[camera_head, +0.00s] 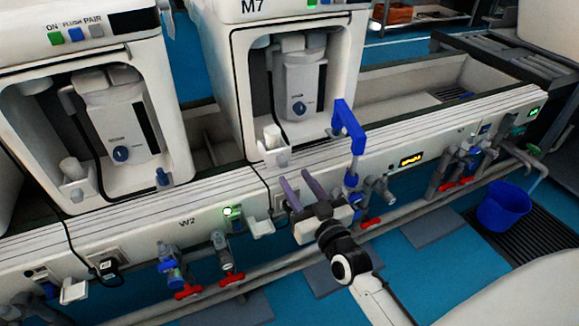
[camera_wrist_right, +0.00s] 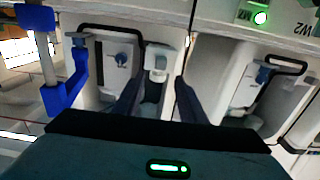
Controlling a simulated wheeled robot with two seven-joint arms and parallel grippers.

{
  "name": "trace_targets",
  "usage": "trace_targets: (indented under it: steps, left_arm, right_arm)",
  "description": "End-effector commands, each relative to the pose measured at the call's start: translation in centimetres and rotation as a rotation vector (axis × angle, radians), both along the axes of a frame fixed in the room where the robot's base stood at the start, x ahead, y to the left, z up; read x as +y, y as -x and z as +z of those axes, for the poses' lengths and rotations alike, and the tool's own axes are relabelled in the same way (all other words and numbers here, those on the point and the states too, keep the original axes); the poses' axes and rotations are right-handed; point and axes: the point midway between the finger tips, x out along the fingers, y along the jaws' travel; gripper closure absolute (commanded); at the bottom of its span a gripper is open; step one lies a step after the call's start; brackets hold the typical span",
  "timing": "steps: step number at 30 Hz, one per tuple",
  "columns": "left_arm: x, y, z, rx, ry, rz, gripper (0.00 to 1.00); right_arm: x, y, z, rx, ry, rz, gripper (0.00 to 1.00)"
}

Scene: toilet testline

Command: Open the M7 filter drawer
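The M7 unit (camera_head: 297,80) is a white housing at top centre of the head view, marked M7. In its recess is a grey-white body with a blue knob (camera_head: 299,108). A small white block (camera_head: 271,137) with a grey lower tip sits at the recess's lower front; I cannot tell which part is the filter drawer. My right gripper (camera_head: 301,186) is below this block, its two dark fingers apart and pointing up at the unit. In the right wrist view, the open, empty gripper (camera_wrist_right: 156,92) faces what looks like that white block (camera_wrist_right: 157,60). My left gripper is not in view.
A blue angled pipe (camera_head: 348,128) stands just right of the gripper; it also shows in the wrist view (camera_wrist_right: 66,90). A neighbouring white unit (camera_head: 85,95) is on the left. Valves with red handles (camera_head: 231,278) line the bench front. A blue bucket (camera_head: 503,207) is far right.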

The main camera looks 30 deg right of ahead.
Motion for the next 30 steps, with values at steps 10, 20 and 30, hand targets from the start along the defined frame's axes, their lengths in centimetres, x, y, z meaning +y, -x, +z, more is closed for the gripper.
trace_targets:
  steps: [10, 20, 30]
  left_arm:
    - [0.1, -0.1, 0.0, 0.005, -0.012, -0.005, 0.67]
    - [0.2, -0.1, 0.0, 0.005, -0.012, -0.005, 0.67]
    - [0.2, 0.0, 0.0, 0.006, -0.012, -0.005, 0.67]
  right_arm:
    - [0.3, 3.0, 0.1, -0.001, 0.001, 0.001, 0.62]
    - [0.2, 3.0, 0.0, -0.001, 0.001, 0.0, 0.62]
    - [3.7, 6.2, -3.1, 0.138, -0.009, 0.097, 0.62]
